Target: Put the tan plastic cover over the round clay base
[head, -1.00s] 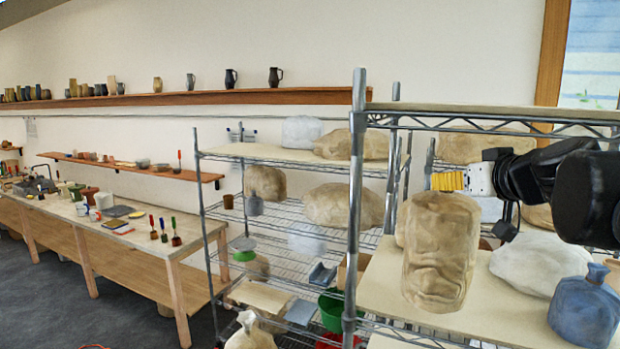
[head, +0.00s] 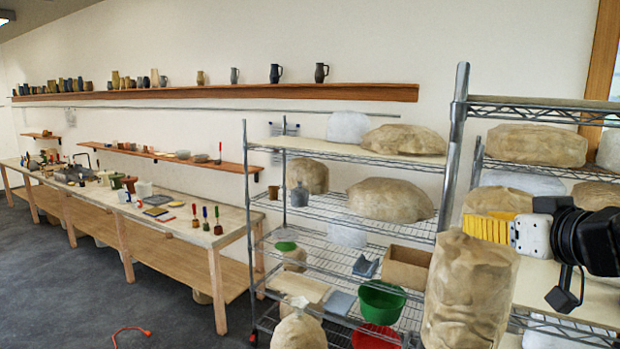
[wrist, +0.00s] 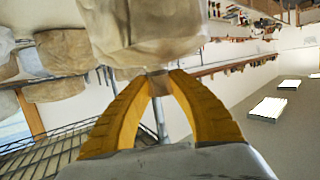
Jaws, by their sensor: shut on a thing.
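The tan plastic cover (head: 470,290) is a tall, crumpled, bag-like shape at the lower right of the head view. It hangs upright below my yellow-fingered gripper (head: 487,227), in front of the wire shelving. In the wrist view the tan cover (wrist: 145,30) fills the top centre, at the tips of my gripper (wrist: 158,80). My gripper is shut on its upper part. I cannot pick out the round clay base among the tan lumps in view, so its place relative to my gripper cannot be told.
A metal rack (head: 452,150) with tan wrapped lumps (head: 390,200) stands close behind the cover. A green bowl (head: 381,300) and a cardboard box (head: 407,265) sit on its lower shelves. A long workbench (head: 180,215) runs left.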

